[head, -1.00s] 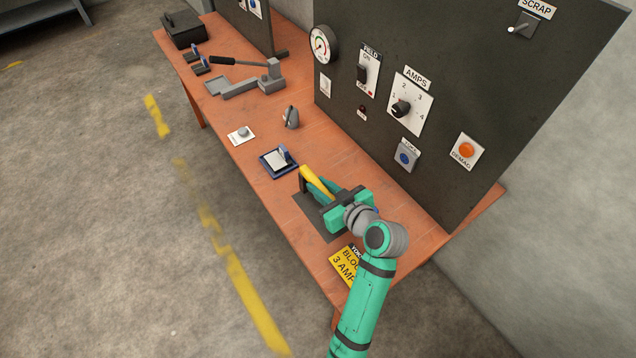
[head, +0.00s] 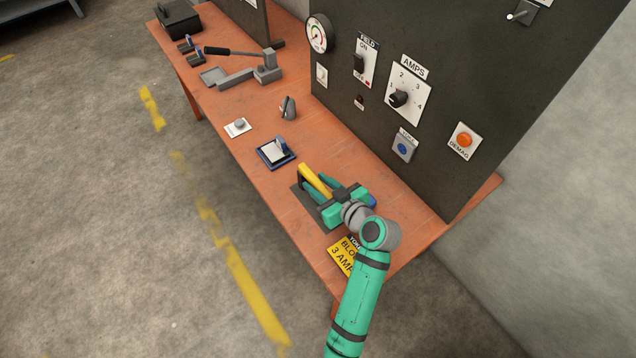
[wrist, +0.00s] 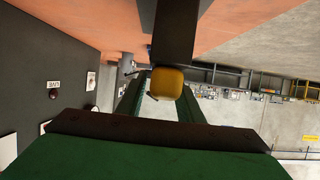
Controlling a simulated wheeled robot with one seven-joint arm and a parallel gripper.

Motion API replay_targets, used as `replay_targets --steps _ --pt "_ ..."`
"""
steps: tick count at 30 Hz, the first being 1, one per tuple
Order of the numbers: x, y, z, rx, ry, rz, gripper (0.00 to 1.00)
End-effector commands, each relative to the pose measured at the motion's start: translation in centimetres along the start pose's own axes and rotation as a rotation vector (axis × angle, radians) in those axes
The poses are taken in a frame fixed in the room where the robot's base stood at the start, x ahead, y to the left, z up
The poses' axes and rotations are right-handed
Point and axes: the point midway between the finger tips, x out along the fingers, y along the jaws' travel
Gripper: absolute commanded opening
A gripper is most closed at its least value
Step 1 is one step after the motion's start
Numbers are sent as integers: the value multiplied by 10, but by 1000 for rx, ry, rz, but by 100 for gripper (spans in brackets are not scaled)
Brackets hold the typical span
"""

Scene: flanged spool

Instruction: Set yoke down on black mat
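The yoke is a yellow bar (head: 313,179) with a dark leg at its far end. My gripper (head: 321,187) has its green fingers on either side of the bar and appears shut on it. The black mat (head: 308,206) lies on the orange bench under the yoke and is partly covered by it and my gripper. In the wrist view, the yoke's yellow rounded end (wrist: 166,84) sits between the fingers, with a dark block (wrist: 176,35) beside it toward the bench. I cannot tell whether the yoke touches the mat.
A blue-framed pad (head: 275,152) lies just beyond the mat. A yellow sign (head: 343,257) lies on the near side. The dark control panel (head: 445,170) stands along the right. A grey clip-like piece (head: 288,107) and a lever press (head: 266,68) stand farther back.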

Motion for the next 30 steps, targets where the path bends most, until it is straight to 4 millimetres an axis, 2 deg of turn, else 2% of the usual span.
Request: replay_targets --steps 11,13,17,24,30 --pt "-2 1 -3 -1 1 2 39" --pt "-7 1 -2 1 1 3 39" --pt "-27 2 -2 1 0 5 39" --pt "-73 -2 -3 -3 0 -2 39" --pt "-103 -3 -3 -3 0 -7 39"
